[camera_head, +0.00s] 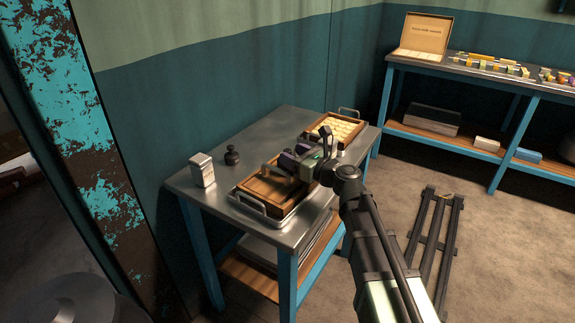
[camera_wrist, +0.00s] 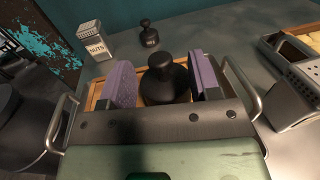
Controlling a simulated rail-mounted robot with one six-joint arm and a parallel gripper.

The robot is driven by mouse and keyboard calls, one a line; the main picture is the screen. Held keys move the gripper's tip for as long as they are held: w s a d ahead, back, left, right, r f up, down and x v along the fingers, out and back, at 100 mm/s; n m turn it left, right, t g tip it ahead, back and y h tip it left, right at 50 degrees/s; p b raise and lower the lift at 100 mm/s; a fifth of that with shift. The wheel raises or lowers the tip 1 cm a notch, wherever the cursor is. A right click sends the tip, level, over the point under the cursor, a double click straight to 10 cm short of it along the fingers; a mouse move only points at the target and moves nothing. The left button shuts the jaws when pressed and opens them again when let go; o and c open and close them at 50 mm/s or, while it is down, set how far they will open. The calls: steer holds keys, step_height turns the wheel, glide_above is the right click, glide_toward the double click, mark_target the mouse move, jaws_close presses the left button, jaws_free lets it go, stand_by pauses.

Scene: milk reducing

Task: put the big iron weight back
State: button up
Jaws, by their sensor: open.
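A black iron weight with a round knob (camera_wrist: 168,82) stands between my gripper's two purple-padded fingers (camera_wrist: 163,76) in the wrist view. The fingers are open, one on each side of it, and I cannot tell whether they touch it. It is at the wooden tray (camera_wrist: 96,92); its base is partly hidden by my gripper. In the head view my gripper (camera_head: 292,164) is over the far part of this tray (camera_head: 258,205) and largely hides the weight. Another dark weight (camera_head: 232,155) stands on the metal table behind the tray; it also shows in the wrist view (camera_wrist: 149,35).
A pale box marked NUTS (camera_wrist: 94,40) stands at the table's left (camera_head: 202,170). A second tray (camera_head: 335,130) with pale yellow pieces is at the right. A metal perforated object (camera_wrist: 292,100) is close right of my gripper. The metal tabletop (camera_head: 285,122) is clear behind.

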steer(key=shift+w+a, duration=0.35)
steer(key=shift+a, duration=0.05)
jaws_close()
steer(key=shift+r, duration=0.1)
step_height(320, 180, up, 20)
steer(key=p, duration=2)
